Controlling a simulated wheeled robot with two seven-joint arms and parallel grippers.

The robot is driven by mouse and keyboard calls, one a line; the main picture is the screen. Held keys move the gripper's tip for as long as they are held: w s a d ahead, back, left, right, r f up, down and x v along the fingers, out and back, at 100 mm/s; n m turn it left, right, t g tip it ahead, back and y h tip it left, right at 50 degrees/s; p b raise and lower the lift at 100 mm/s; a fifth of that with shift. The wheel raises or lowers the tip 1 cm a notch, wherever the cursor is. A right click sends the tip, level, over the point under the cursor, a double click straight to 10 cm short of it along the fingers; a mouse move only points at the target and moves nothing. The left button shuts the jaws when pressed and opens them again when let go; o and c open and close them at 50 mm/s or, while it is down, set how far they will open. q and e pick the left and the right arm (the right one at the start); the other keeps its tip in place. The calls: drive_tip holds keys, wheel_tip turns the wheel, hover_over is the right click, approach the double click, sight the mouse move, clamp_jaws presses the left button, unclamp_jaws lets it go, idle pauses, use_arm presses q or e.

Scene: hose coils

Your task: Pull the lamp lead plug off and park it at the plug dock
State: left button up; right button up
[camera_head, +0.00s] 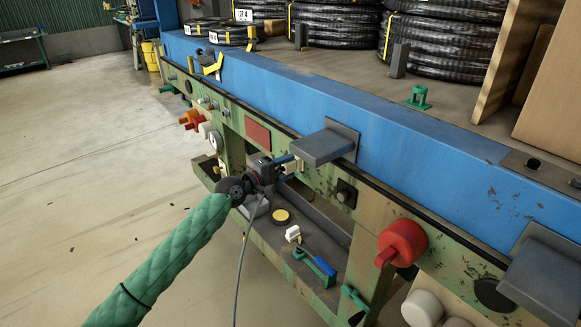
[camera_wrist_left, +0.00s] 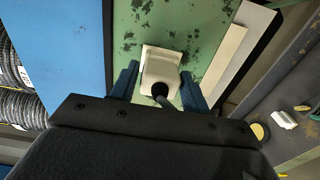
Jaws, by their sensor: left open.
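The lamp lead plug (camera_wrist_left: 160,68) is a pale block seated against a worn green panel in the left wrist view, with a dark lead leaving its near end. My left gripper (camera_wrist_left: 158,88) is open, with one blue finger on each side of the plug. Whether the fingers touch it I cannot tell. In the head view my left gripper (camera_head: 285,166) is at the green front rail of the bench, and the plug is mostly hidden there. A thin grey lead (camera_head: 241,262) hangs below the gripper. I cannot pick out the plug dock for certain. My right gripper is not in view.
A grey block (camera_head: 322,147) juts from the blue bench edge just right of my gripper. A red knob (camera_head: 402,242) sits farther right. A lower shelf holds a yellow disc (camera_head: 281,216) and small parts. Hose coils (camera_head: 333,22) stand behind. The floor at left is clear.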

use_arm(q)
drive_tip(key=c, duration=0.9)
drive_tip(key=o, duration=0.4)
drive_tip(key=c, duration=0.3)
drive_tip(key=shift+s+a, duration=0.2)
drive_tip(key=shift+a, duration=0.15)
drive_tip(key=shift+v, duration=0.85)
drive_tip(key=shift+b+v, duration=0.3)
drive_tip(key=shift+v, duration=2.85)
